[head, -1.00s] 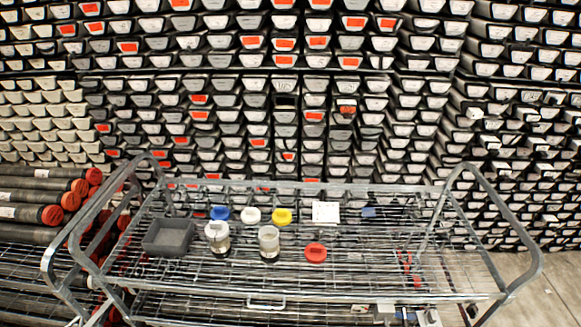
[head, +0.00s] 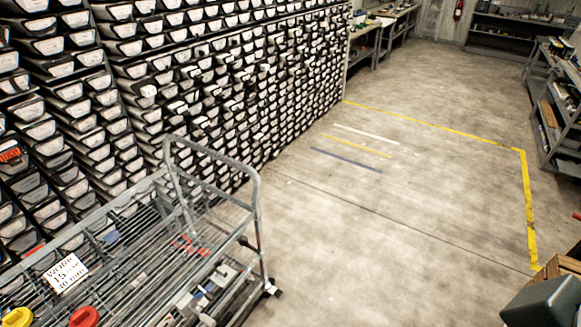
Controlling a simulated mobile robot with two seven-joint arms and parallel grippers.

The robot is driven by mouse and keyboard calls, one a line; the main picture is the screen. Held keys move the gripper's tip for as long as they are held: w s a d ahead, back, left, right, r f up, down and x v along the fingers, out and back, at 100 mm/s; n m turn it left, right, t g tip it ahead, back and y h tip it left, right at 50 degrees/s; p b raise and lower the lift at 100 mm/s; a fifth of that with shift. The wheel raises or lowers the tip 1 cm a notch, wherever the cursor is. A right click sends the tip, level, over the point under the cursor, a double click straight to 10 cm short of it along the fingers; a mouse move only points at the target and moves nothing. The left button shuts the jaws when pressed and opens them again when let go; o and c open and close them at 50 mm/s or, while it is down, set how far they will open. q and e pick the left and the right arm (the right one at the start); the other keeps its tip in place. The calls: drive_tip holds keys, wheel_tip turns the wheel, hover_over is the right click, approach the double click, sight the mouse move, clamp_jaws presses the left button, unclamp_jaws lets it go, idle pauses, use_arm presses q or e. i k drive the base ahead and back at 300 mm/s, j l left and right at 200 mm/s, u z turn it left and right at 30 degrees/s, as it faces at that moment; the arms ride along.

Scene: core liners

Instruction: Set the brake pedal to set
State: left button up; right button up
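The wire cart (head: 257,205) stands at the lower left, its grey tube handle rising at its right end. A red part (head: 188,245) shows through the wires near that end. The pedal's setting cannot be read. Neither of my grippers is in view.
On the cart's top lie a white card (head: 66,273), a red lid (head: 84,317) and a yellow lid (head: 17,317). Racks of core boxes (head: 215,85) line the left. Open concrete floor (head: 400,215) with a yellow line (head: 528,200) spreads right. Shelving (head: 560,110) stands at far right.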

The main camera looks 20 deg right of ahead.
sight(275, 292)
drive_tip(key=l+z, duration=0.1)
drive_tip(key=z, duration=0.25)
drive_tip(key=l+u, duration=0.2)
drive_tip(key=l, duration=0.35)
drive_tip(key=l+u, duration=0.2)
drive_tip(key=l, duration=0.35)
drive_tip(key=k+l+u, duration=0.25)
drive_tip(key=l, duration=0.3)
drive_tip(key=i+u, duration=0.1)
drive_tip(key=u, duration=1.15)
